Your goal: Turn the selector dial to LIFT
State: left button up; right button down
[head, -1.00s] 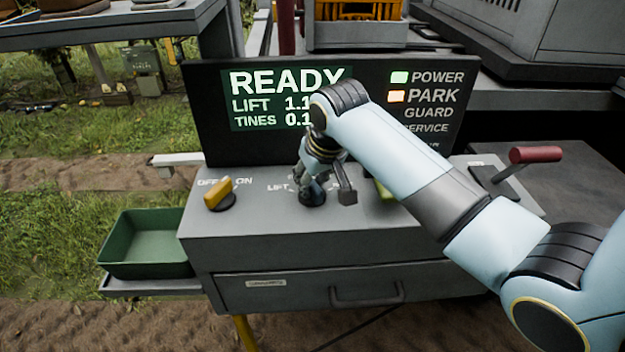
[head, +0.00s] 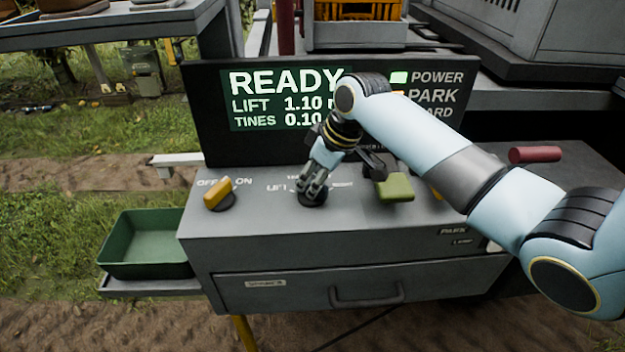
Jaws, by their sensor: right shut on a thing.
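The selector dial (head: 313,199) sits on the top of the grey console, with a dark round base. My right gripper (head: 312,190) reaches down from the right and is shut on the dial's knob, which its fingers mostly hide. The LIFT label (head: 277,188) is printed just left of the dial, and other labels around it are partly covered. I cannot tell which label the dial points to. The screen (head: 275,98) reads READY, LIFT 1.10 and TINES 0.10. My left gripper is not in view.
A yellow OFF/ON switch (head: 218,192) stands left of the dial. A green tray (head: 147,245) is left of the console. A drawer (head: 365,283) is below.

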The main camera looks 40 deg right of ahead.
dwell(0.4)
jog(key=c, duration=1.2)
grip_release()
jog(key=v, duration=1.2)
jog(key=shift+w, duration=0.1)
